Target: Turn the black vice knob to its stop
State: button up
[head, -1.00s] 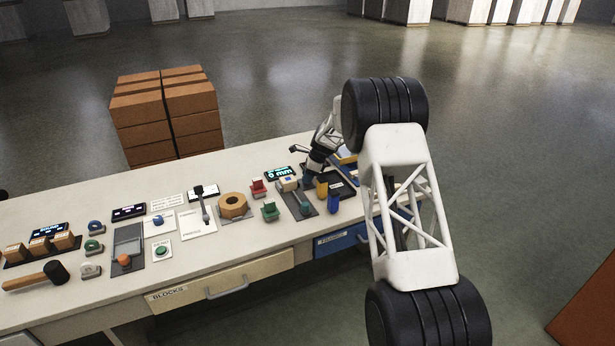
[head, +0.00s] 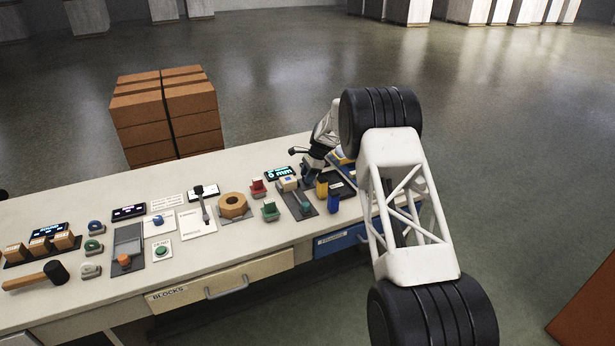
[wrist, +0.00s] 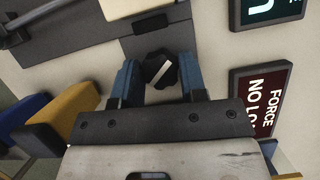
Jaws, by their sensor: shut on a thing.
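The black vice knob (wrist: 161,67) shows in the wrist view with a white bar across its face, slanting up to the right. My gripper (wrist: 159,76) has one blue finger on each side of it and is shut on it. The grey vice body (wrist: 65,55) reaches to the upper left. In the head view my gripper (head: 309,175) is at the far end of the vice (head: 304,208), and the knob is hidden there. A lit display (head: 281,173) with a mm reading stands behind the vice.
A yellow block (head: 321,188) and a blue block (head: 333,202) stand close to the right of the vice. A FORCE display (wrist: 262,101) is close to the right finger in the wrist view. Red (head: 258,188) and green (head: 270,211) pieces stand to the vice's left.

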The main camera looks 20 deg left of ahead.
jog(key=n, duration=0.2)
jog(key=n+g+h, duration=0.1)
jog(key=n, duration=0.1)
jog(key=shift+a+n+h, duration=0.1)
jog(key=shift+n+h, duration=0.2)
jog(key=shift+n, duration=0.1)
jog(key=n, duration=0.2)
jog(key=n+h, duration=0.1)
jog(key=n, duration=0.1)
jog(key=shift+w+g+h, duration=0.1)
jog(key=shift+g+h, duration=0.2)
jog(key=shift+n, duration=0.3)
jog(key=o, duration=0.9)
jog(key=shift+r, duration=0.15)
jog(key=v, duration=0.7)
jog(key=shift+w+r, duration=0.15)
jog(key=shift+r, duration=0.1)
